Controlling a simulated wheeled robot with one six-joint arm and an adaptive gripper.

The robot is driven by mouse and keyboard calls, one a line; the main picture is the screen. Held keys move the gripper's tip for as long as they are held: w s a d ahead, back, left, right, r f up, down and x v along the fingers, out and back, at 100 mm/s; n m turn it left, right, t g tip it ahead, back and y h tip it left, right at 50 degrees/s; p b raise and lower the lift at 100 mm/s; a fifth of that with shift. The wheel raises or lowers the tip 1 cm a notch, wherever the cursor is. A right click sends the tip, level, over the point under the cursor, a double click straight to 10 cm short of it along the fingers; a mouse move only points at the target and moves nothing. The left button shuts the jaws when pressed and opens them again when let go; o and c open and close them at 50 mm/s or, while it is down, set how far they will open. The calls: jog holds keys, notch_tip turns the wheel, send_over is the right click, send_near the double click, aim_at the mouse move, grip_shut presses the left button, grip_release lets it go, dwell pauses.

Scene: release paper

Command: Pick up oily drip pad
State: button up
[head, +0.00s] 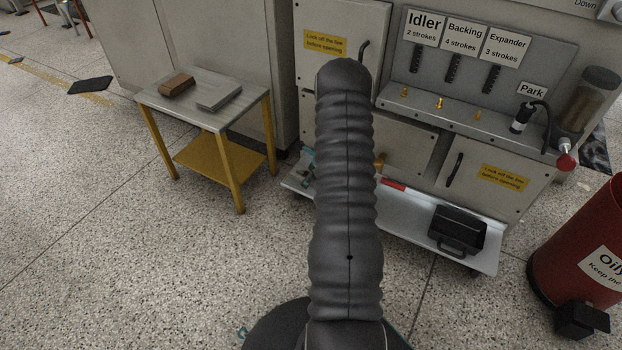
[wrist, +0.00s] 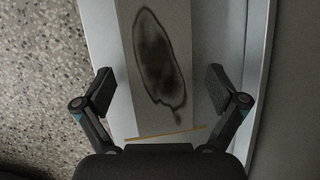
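The oily drip pad (wrist: 180,20) is a pale grey sheet with a dark, oval oil stain that tapers to a small drip. It lies on a light tray (wrist: 224,40), seen in the wrist view. My gripper (wrist: 158,88) is open, with one finger on each side of the pad and nothing held between them. I cannot tell how high the fingers are above it. In the head view my arm hides the pad and most of the gripper; the tray shows low along the machine (head: 408,212).
A thin yellow strip (wrist: 165,133) crosses near the gripper's base. A black toolbox (head: 457,229) sits on the tray's right end. A red bin (head: 580,240) stands at right. A small yellow-legged table (head: 158,98) with a brown block (head: 177,85) stands at left. Speckled floor is clear in front.

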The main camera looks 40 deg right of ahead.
jog(key=c, duration=0.7)
jog(key=shift+r, duration=0.1)
